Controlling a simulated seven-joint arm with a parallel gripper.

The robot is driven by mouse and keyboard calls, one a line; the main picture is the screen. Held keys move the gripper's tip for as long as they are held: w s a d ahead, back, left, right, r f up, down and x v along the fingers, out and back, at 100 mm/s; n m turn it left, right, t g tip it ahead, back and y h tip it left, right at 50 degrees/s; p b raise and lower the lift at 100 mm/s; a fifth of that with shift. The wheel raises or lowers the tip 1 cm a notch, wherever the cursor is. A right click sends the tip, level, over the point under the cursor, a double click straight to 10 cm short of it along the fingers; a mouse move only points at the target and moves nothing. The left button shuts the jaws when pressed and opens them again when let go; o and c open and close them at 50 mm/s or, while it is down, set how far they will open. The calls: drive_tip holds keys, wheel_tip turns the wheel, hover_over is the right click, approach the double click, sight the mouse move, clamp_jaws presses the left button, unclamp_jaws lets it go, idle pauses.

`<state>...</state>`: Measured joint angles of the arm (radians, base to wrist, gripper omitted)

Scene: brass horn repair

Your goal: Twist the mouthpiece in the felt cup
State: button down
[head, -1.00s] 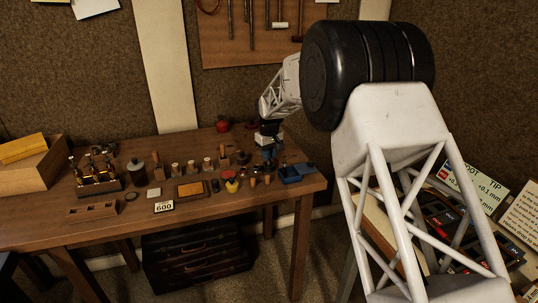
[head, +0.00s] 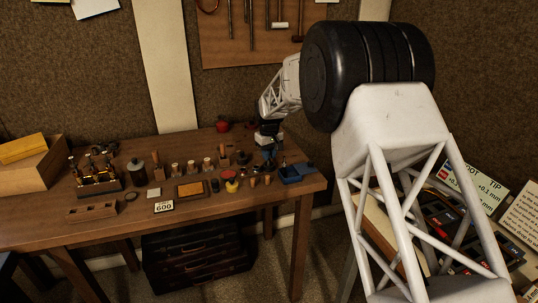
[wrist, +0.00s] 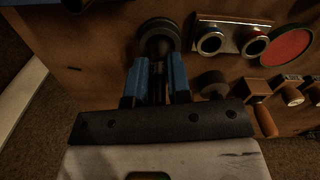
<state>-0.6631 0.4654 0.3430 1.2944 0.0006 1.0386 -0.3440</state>
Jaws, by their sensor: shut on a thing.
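My gripper (wrist: 158,68) has two blue fingers closed on a dark, slim piece, which I take to be the mouthpiece (wrist: 158,48). The mouthpiece stands at a dark round cup (wrist: 148,26), which I take to be the felt cup. Its lower end is hidden, so I cannot tell how deep it sits. In the head view my gripper (head: 269,158) points down at the right part of the bench; the mouthpiece and cup are too small and covered to make out there.
On the wooden bench (head: 120,223), a blue tray (head: 290,177) stands just right of my gripper. Several small tools and pots stand to its left. The wrist view shows a metal piece with two round openings (wrist: 230,38), a red disc (wrist: 287,46) and wooden-handled tools (wrist: 265,120).

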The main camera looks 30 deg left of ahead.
drive_tip(key=shift+m, duration=0.9)
drive_tip(key=shift+m, duration=0.3)
drive_tip(key=shift+m, duration=1.8)
drive_tip(key=shift+m, duration=2)
drive_tip(key=shift+m, duration=2)
